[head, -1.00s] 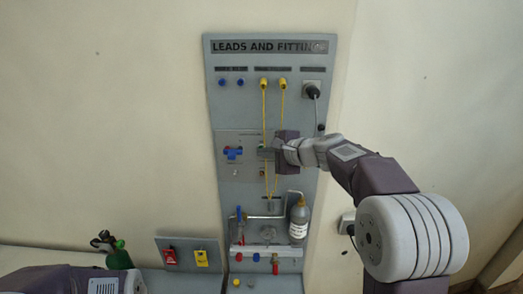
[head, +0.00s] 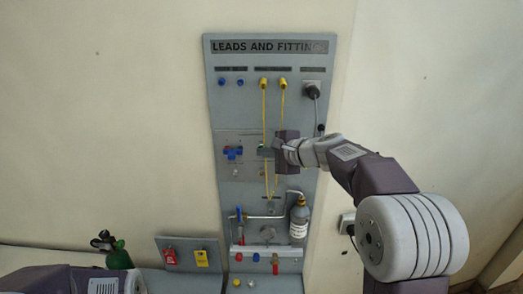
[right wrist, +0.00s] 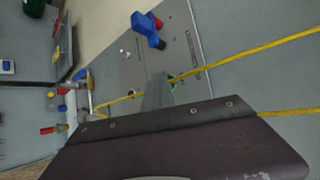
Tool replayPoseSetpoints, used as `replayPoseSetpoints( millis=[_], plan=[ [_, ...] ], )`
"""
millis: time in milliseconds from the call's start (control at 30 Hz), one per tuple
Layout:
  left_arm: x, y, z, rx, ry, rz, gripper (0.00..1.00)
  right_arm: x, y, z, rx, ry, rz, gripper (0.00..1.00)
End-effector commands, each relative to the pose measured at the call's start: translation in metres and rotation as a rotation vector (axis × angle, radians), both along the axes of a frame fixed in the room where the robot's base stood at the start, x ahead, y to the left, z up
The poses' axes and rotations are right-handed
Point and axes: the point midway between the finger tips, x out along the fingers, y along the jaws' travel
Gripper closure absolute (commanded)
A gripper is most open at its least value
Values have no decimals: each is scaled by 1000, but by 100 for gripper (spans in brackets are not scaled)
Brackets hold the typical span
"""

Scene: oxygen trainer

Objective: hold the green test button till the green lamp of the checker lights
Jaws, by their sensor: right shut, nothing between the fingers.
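The checker plate (head: 225,170) is a grey panel in the middle of the upright board, with a blue and red part (head: 232,153) on it. That part also shows in the right wrist view (right wrist: 148,30). My right gripper (head: 266,152) is shut and empty, with its tips at the right part of the plate, beside the yellow leads. In the right wrist view its fingers (right wrist: 158,94) reach to the plate. A small green spot (right wrist: 172,85) shows right at the tips, mostly covered; I cannot tell whether it is the button or a lamp, or whether it is pressed.
Two yellow leads (head: 282,108) hang in front of the board close to my right gripper. A grey bottle (head: 299,220) and pipework are below. Red and yellow tags (head: 201,258) and a green cylinder (head: 119,257) stand lower left. My left arm shows at the lower left.

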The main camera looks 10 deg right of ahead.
Motion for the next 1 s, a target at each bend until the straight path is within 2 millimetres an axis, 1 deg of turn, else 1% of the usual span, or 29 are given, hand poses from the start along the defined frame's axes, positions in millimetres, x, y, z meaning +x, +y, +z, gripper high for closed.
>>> replayPoseSetpoints(
  millis=[300,600,867,1000],
  plan=[
    [0,0,-1,0,0,0,64,-1,0,0,0,-1,-1,100],
    [0,0,-11,0,0,0,64,-15,3,-2,0,-1,-1,100],
    [0,0,-10,0,0,0,64,-16,3,-1,0,0,0,100],
    [0,0,-16,0,0,0,64,-24,5,-2,0,-1,0,100]
  ],
)
